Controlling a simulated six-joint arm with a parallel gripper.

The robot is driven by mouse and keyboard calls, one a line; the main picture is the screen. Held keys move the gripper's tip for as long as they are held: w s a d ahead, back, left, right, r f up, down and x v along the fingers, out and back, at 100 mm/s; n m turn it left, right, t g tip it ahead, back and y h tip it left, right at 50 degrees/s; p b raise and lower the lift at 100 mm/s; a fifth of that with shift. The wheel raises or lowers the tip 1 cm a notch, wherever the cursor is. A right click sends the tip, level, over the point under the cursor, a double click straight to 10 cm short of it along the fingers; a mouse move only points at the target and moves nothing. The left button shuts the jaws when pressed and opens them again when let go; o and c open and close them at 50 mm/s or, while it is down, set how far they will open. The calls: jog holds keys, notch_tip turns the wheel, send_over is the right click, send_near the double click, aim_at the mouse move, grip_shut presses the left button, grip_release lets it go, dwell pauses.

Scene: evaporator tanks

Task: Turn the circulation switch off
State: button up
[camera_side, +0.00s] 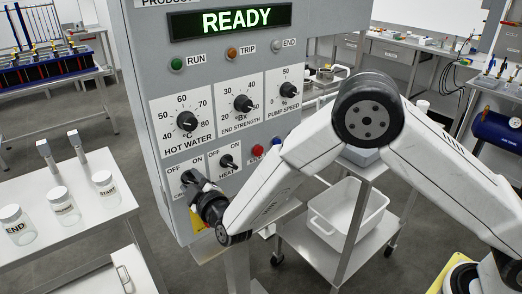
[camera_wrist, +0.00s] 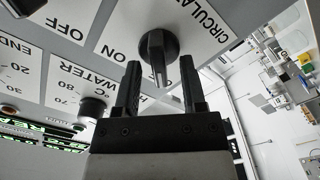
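The circulation switch (camera_wrist: 157,46) is a black knob with a raised grip bar, beside the label that begins "CIRCULA". In the wrist view its bar points down in the picture. An ON mark (camera_wrist: 113,54) shows to its left. Its own OFF mark is hidden in that view, so I cannot tell its setting for sure. My gripper (camera_wrist: 161,82) is open, with one finger on each side of the bar's end. I cannot tell whether either finger touches it. In the side view, my gripper (camera_side: 200,192) is at the lower left of the panel and covers most of the switch.
The heat switch (camera_side: 228,162) sits just right of my gripper on the grey panel (camera_side: 143,60). The hot water dial (camera_side: 187,121) is above. Red and blue buttons (camera_side: 258,151) are close to my arm. A bench (camera_side: 50,190) with labelled jars stands left. The display reads READY.

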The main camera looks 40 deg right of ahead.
jog(key=shift+s, duration=0.1)
jog(key=s, duration=0.7)
jog(key=shift+s, duration=0.3)
dwell(0.5)
jog(key=s+d+m+g+y, duration=0.1)
jog(key=s+d+m+g, duration=0.3)
jog(key=d+g, duration=0.65)
jog(key=s+d+f+m+g+h, duration=0.1)
jog(key=s+d+m+g, duration=0.4)
jog(key=s+d, duration=0.9)
jog(key=shift+s, duration=1.2)
jog(key=shift+f, duration=0.1)
